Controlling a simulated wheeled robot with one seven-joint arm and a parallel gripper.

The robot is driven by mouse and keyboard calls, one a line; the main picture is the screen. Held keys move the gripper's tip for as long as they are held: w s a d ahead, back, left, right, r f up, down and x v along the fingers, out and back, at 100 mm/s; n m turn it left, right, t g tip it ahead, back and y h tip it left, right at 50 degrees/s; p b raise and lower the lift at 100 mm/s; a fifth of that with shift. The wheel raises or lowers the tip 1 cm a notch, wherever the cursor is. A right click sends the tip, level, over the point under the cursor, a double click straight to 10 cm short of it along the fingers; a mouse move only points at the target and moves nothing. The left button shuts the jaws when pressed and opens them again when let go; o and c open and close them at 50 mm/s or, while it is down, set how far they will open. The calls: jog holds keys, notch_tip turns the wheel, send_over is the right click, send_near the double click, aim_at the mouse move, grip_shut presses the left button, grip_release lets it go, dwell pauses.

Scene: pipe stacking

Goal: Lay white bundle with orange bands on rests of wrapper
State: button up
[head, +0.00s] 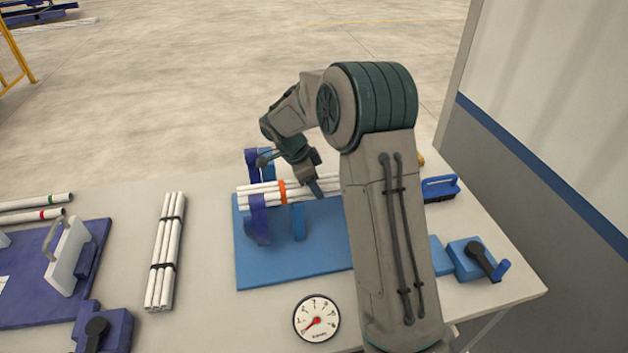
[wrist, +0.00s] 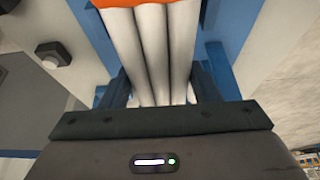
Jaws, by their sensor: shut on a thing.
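The white bundle with orange bands (head: 262,190) lies across the blue wrapper (head: 275,265) in the head view, partly hidden by my arm. One orange band shows near its left part. My gripper (head: 318,188) is shut on the bundle from above. In the wrist view, the white pipes (wrist: 152,50) run between the dark fingers of my gripper (wrist: 160,90), with an orange band at the top edge. The bundle is at the height of the blue rests (head: 298,222); I cannot tell whether it touches them. Its right end is hidden behind my arm.
A white bundle with black bands (head: 165,250) lies on the table (head: 205,230) to the left. A round gauge (head: 317,318) lies at the front. A blue clamp with a black knob (head: 472,260) stands right. A purple fixture (head: 50,285) is at far left.

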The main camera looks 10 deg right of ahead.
jog(key=shift+f, duration=0.2)
jog(key=o, duration=1.2)
jog(key=shift+r, duration=0.1)
